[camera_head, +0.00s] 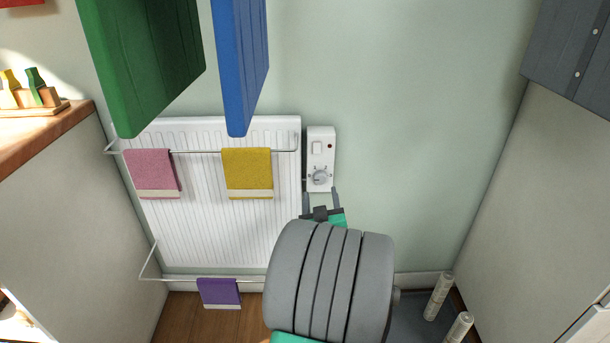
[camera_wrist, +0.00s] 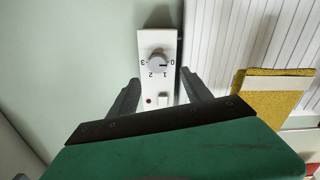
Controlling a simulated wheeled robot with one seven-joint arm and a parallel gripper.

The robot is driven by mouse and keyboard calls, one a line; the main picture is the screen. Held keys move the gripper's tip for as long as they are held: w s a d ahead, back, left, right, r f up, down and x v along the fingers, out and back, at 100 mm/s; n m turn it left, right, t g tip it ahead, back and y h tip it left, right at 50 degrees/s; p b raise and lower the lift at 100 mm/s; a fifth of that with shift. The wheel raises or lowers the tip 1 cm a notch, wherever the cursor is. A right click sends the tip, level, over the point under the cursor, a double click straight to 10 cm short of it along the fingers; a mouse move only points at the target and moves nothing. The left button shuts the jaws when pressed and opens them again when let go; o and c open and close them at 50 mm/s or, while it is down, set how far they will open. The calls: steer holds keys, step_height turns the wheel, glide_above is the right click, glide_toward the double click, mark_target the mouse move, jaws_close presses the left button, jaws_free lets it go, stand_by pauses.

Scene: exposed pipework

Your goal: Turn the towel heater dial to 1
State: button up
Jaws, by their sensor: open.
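The towel heater dial (camera_head: 320,178) is a round grey knob low on a white control box (camera_head: 314,148) on the wall, right of the white heater (camera_head: 220,240). In the wrist view, upside down, the dial (camera_wrist: 157,62) is ringed by 0, 1, 2 and 3, and its dark mark appears to point toward 0. My gripper (camera_head: 321,195) is open and empty, just below the dial in the head view. In the wrist view its two fingers (camera_wrist: 160,84) are spread on either side of the control box, apart from the dial.
A rocker switch (camera_head: 317,148) and a red light (camera_head: 330,146) sit above the dial. Pink (camera_head: 152,170), yellow (camera_head: 247,170) and purple (camera_head: 219,292) towels hang on the heater rails. Green (camera_head: 140,60) and blue (camera_head: 240,60) panels hang overhead. The wall right of the box is clear.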

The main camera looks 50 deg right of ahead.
mark_target(320, 179)
steer(key=x, duration=0.7)
steer(key=shift+d+b, duration=0.3)
steer(key=shift+b, duration=0.1)
steer(key=shift+c, duration=0.4)
jaws_close()
steer(key=shift+s+d, duration=0.1)
